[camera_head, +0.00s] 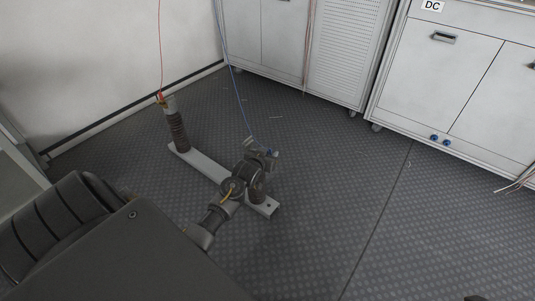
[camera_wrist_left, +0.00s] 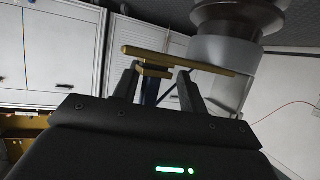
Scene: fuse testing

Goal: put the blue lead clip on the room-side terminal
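My left gripper (camera_head: 262,150) is at the top of the near-right insulator post (camera_head: 257,196), at the near end of the pale base bar (camera_head: 204,166). In the wrist view its fingers (camera_wrist_left: 160,72) stand apart on either side of the blue lead clip (camera_wrist_left: 151,90), with gaps beside its blue body. The clip's brass jaw lies against or just under the brass terminal plate (camera_wrist_left: 205,65); whether it grips the plate is unclear. In the head view the blue clip (camera_head: 270,153) shows only as a small spot by the fingers. My right gripper is not in view.
The far-left insulator post (camera_head: 178,130) carries a red clip (camera_head: 160,97) with a red lead. A blue lead (camera_head: 236,90) hangs down toward my left gripper. White cabinets (camera_head: 440,70) line the back and right. The dark floor (camera_head: 340,180) right of the bar is clear.

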